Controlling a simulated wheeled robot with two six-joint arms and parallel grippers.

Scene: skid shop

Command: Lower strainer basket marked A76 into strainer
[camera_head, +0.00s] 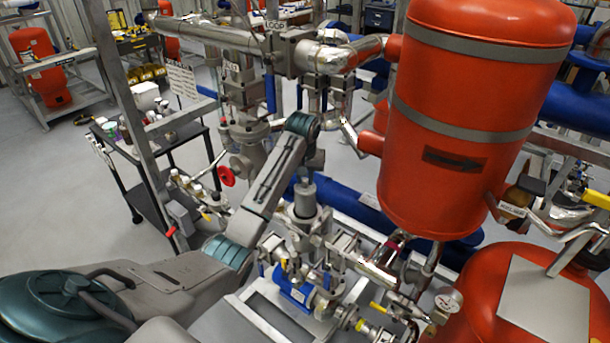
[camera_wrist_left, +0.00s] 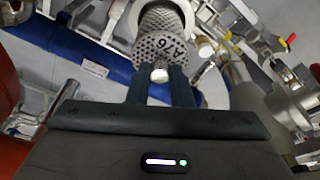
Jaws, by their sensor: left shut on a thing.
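The strainer basket marked A76 (camera_wrist_left: 172,48) is a perforated metal cylinder with a small knob on its marked end. In the left wrist view, the two dark fingers of my left gripper (camera_wrist_left: 160,78) are shut on that knob. In the head view, the basket (camera_head: 305,202) shows as a grey cylinder hanging upright below my left gripper (camera_head: 308,174). Under it is the metal strainer body (camera_head: 306,236) among the pipework. I cannot tell whether the basket's lower end is above the strainer's opening or inside it. My right gripper is not in view.
A large orange vessel (camera_head: 455,130) stands close on the right, with a second orange vessel (camera_head: 520,290) in front. A blue pump (camera_head: 292,287) and small valves sit below the strainer. Overhead pipes (camera_head: 210,35) cross behind. Open floor (camera_head: 60,190) lies left.

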